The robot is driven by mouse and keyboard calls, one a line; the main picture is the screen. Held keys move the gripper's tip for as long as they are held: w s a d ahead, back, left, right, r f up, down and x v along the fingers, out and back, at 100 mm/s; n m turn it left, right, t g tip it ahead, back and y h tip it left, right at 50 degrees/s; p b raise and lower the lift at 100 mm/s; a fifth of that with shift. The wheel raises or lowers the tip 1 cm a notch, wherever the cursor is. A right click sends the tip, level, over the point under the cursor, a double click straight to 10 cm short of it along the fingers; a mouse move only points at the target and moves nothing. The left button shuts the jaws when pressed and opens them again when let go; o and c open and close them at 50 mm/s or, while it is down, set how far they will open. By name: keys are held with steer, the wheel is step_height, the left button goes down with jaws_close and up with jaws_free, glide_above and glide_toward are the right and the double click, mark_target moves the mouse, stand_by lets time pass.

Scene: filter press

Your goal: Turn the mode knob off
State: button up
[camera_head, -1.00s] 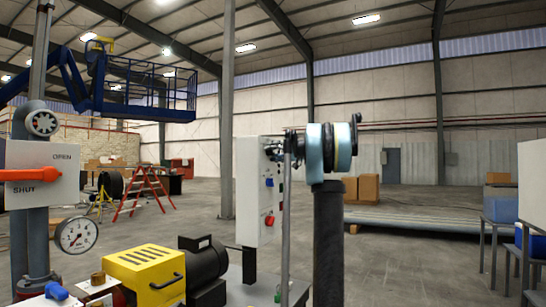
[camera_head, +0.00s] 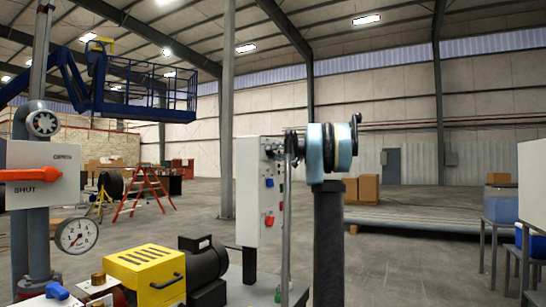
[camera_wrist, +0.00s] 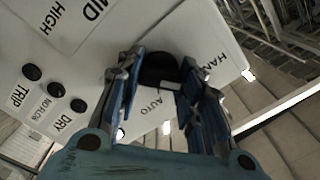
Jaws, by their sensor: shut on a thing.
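The mode knob (camera_wrist: 158,68) is black and sits on a white panel in the wrist view. The words HAND and AUTO are printed around it, and no OFF label shows. A pale mark shows on its lower right side; I cannot tell which position it marks. My gripper (camera_wrist: 157,75) is shut on the knob, with one blue finger on each side. In the head view my gripper (camera_head: 276,148) is at the upper right edge of the white control box (camera_head: 249,190), where the knob itself is hidden.
Round black parts (camera_wrist: 56,90) labelled TRIP and DRY are on the same panel. A red knob (camera_head: 268,220) is lower on the box's face. Open floor lies behind.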

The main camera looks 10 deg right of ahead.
steer(key=m, duration=0.7)
steer(key=shift+d+f, duration=0.1)
steer(key=shift+f, duration=0.1)
stand_by(0.4)
steer(key=o, duration=1.1)
steer(key=shift+w, duration=0.15)
steer(key=shift+c, duration=0.2)
steer(key=v, duration=1.2)
steer(key=shift+f, duration=0.1)
